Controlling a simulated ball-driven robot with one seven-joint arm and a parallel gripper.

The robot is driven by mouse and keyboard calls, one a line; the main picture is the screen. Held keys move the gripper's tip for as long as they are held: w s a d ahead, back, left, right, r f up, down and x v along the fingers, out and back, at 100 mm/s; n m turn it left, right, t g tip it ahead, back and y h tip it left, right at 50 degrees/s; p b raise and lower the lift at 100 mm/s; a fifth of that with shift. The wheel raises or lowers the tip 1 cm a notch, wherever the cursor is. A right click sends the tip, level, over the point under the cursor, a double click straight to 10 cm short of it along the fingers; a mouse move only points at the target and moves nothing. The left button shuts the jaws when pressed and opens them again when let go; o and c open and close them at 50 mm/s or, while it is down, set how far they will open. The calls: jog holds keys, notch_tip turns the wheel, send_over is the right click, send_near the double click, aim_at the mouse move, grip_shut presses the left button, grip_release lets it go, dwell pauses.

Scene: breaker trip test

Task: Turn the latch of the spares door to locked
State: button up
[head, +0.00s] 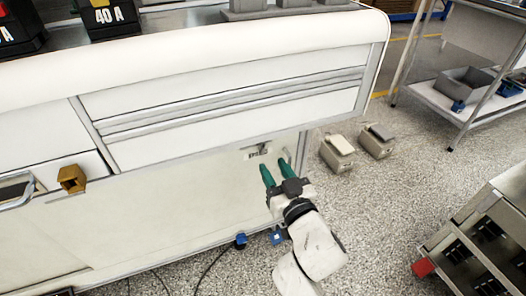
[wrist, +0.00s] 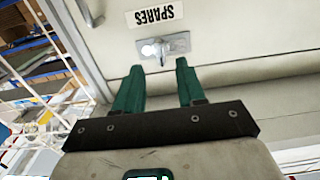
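The spares door (head: 190,200) is the pale lower panel of the bench in the head view. Its small metal latch (wrist: 152,48) sits on a metal plate (wrist: 178,43) beside the upside-down SPARES label (wrist: 155,16) in the wrist view. My gripper (head: 275,166) has two green fingers and is in front of the door's upper right part. In the wrist view my gripper (wrist: 159,66) is open, with the latch just beyond the gap between its fingertips. Nothing is between the fingers. Whether the tips touch the plate, I cannot tell.
A door handle (wrist: 86,12) is near the latch. Drawers (head: 220,110) are above the door. Two small grey boxes (head: 337,153) (head: 376,141) stand on the floor to the right. A rack (head: 480,235) stands at the lower right. Speckled floor lies between.

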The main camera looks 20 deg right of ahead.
aim_at(263, 151)
jog(key=w+b, duration=0.1)
jog(key=w, duration=0.6)
grip_shut()
dwell(0.3)
